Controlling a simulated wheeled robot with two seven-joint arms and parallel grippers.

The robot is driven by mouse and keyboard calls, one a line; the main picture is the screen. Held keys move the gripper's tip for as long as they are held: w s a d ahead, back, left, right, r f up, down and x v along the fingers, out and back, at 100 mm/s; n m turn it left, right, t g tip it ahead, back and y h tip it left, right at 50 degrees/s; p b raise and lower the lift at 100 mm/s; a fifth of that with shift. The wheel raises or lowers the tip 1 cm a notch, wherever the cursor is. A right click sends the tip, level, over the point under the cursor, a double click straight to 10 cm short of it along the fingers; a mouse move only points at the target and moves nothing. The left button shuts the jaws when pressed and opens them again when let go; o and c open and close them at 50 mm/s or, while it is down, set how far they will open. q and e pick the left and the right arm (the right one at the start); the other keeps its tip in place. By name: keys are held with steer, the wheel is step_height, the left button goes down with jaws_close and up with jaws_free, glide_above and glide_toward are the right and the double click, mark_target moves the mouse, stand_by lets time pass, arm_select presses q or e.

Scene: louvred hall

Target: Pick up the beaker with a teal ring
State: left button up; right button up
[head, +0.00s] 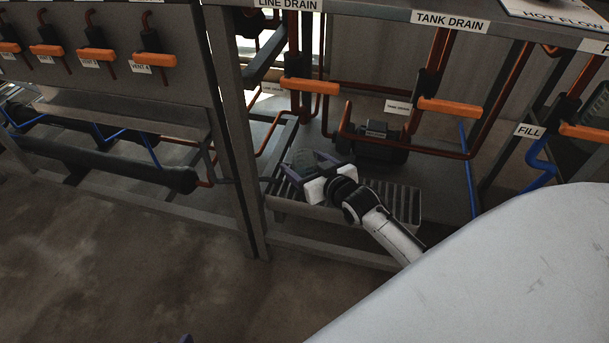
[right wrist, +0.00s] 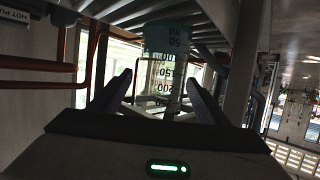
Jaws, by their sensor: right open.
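The beaker (right wrist: 167,60) is clear with dark volume marks, and a teal band shows at its upper end in the right wrist view, where its marks appear upside down. In the head view the beaker (head: 304,160) is a small dim glassy shape by the slatted shelf. My right gripper (head: 296,172) is open, with its two dark fingers on either side of the beaker. The fingers also show in the right wrist view (right wrist: 158,78); I cannot tell whether they touch the glass. A small purple tip at the head view's bottom edge may be my left gripper (head: 186,339).
The slatted shelf (head: 405,204) lies low inside a grey frame. A grey post (head: 240,150) stands left of it. Brown pipes, orange valve handles (head: 448,107) and a dark pump (head: 374,145) are close behind and above. Open floor (head: 110,260) lies to the front left.

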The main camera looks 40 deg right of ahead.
steer(key=shift+r, duration=0.1)
steer(key=c, duration=1.2)
